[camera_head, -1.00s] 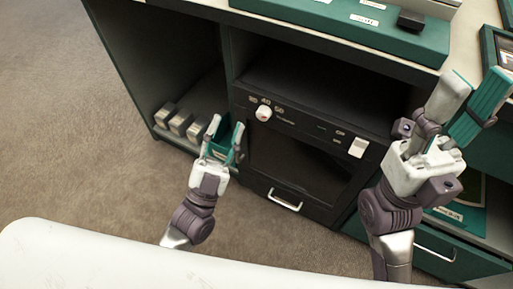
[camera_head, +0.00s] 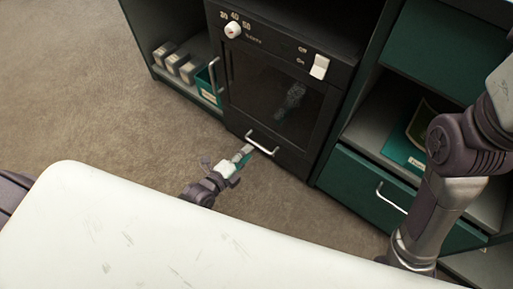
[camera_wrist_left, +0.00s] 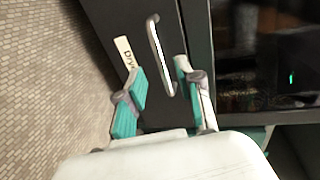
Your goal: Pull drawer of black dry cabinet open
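The black dry cabinet (camera_head: 275,92) has a glass door and a low drawer (camera_head: 285,160) beneath it. The drawer has a silver bar handle (camera_head: 262,146) and looks closed. My left gripper (camera_head: 243,156) is just in front of the handle, low near the floor. I cannot tell whether a finger touches the handle. My right forearm shows at the right, but its gripper is outside the frame.
A green drawer (camera_head: 365,190) with its own handle is right of the cabinet. Grey boxes (camera_head: 178,62) and a green box (camera_head: 208,88) sit on a low shelf at left. A white surface (camera_head: 150,235) fills the foreground. Carpet (camera_head: 110,120) at left is clear.

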